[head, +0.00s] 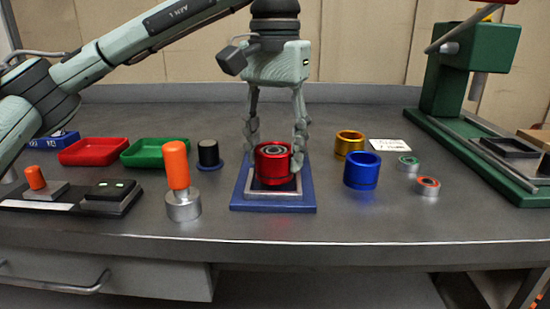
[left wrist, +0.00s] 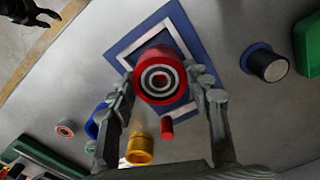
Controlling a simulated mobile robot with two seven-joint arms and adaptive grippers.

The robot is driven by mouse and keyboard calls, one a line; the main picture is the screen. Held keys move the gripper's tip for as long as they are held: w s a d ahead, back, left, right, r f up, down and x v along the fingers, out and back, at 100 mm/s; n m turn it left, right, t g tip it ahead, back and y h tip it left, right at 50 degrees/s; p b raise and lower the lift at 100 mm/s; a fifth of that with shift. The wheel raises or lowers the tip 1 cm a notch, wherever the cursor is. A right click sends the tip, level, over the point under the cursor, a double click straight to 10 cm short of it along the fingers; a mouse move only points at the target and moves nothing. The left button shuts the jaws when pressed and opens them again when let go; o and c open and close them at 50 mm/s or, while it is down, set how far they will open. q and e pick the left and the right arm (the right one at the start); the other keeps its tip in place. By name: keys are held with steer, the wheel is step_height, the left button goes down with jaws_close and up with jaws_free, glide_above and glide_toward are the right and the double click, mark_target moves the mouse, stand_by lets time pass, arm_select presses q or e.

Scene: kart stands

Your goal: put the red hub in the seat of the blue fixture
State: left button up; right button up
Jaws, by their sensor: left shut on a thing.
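The red hub (head: 273,163) is upright between the fingers of my left gripper (head: 274,148), which is shut on it. The hub is over the middle of the blue fixture (head: 240,198), within the outline of its pale square frame. I cannot tell whether its base touches the seat, as the hub hides it. In the left wrist view the hub (left wrist: 160,79) shows its ringed top between the fingertips (left wrist: 162,85), with the fixture (left wrist: 183,28) behind it. A small red piece (left wrist: 167,128) shows beside the hub there.
A gold ring (head: 349,144) and blue ring (head: 362,170) stand right of the fixture, near two small rings (head: 428,186). An orange-handled tool (head: 178,180) and black cylinder (head: 208,155) stand left. A green press (head: 455,75) stands at the right.

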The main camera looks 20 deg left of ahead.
arm_select(q)
steer(key=shift+f, duration=0.7)
arm_select(e)
steer(key=shift+w+r, duration=0.15)
steer(key=shift+r, duration=0.2)
arm_select(q)
steer(key=shift+f, duration=0.15)
arm_select(e)
steer(key=shift+f, duration=0.2)
arm_select(q)
steer(key=o, duration=1.5)
steer(key=shift+c, duration=0.2)
arm_select(e)
steer(key=shift+s+r, duration=0.2)
arm_select(q)
steer(key=shift+r, duration=0.3)
step_height(320, 180, up, 11)
steer(key=shift+f+p, duration=0.1)
steer(key=shift+p, duration=1.15)
steer(key=shift+r, duration=0.45)
arm_select(e)
steer(key=a+x, duration=0.1)
steer(key=x, duration=0.5)
steer(key=shift+s+f, duration=0.3)
steer(key=shift+f, duration=0.15)
